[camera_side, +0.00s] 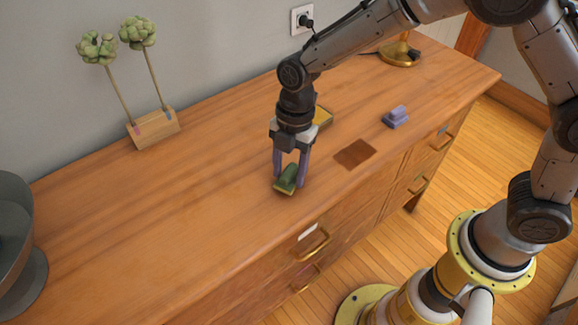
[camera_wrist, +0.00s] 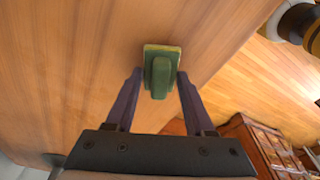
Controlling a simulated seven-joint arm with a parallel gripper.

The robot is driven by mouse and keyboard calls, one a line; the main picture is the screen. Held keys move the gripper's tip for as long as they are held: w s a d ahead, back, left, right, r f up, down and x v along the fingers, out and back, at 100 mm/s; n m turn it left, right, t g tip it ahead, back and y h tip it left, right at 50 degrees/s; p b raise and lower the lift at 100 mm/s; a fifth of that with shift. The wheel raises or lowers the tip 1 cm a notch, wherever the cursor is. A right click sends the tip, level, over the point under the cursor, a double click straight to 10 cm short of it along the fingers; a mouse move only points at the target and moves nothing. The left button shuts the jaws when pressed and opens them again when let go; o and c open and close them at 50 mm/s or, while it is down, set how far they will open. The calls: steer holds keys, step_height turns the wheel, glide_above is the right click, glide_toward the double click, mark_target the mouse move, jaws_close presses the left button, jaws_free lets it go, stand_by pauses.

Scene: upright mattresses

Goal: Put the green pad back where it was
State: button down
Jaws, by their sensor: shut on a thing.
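The green pad (camera_side: 287,178) is a small block with a raised green grip and a yellowish edge. It is between the fingers of my gripper (camera_side: 290,177), low over the front part of the wooden dresser top. In the wrist view the green pad (camera_wrist: 160,75) lies between the purple-grey fingertips of my gripper (camera_wrist: 160,76), which is shut on it. The pad looks slightly tilted in the side view. I cannot tell whether its underside touches the wood. A dark brown square patch (camera_side: 355,153) lies on the top, to the right of the pad.
A purple pad (camera_side: 396,117) sits farther right. A yellow-edged block (camera_side: 323,116) is partly hidden behind my gripper. A wooden stand (camera_side: 153,128) with two plants is at the back left, a dark bowl (camera_side: 15,240) at far left, a brass lamp base (camera_side: 400,54) at the back. The left-centre top is clear.

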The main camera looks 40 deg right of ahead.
steer(key=shift+f, duration=0.65)
stand_by(0.3)
steer(key=shift+c, duration=0.9)
jaws_free()
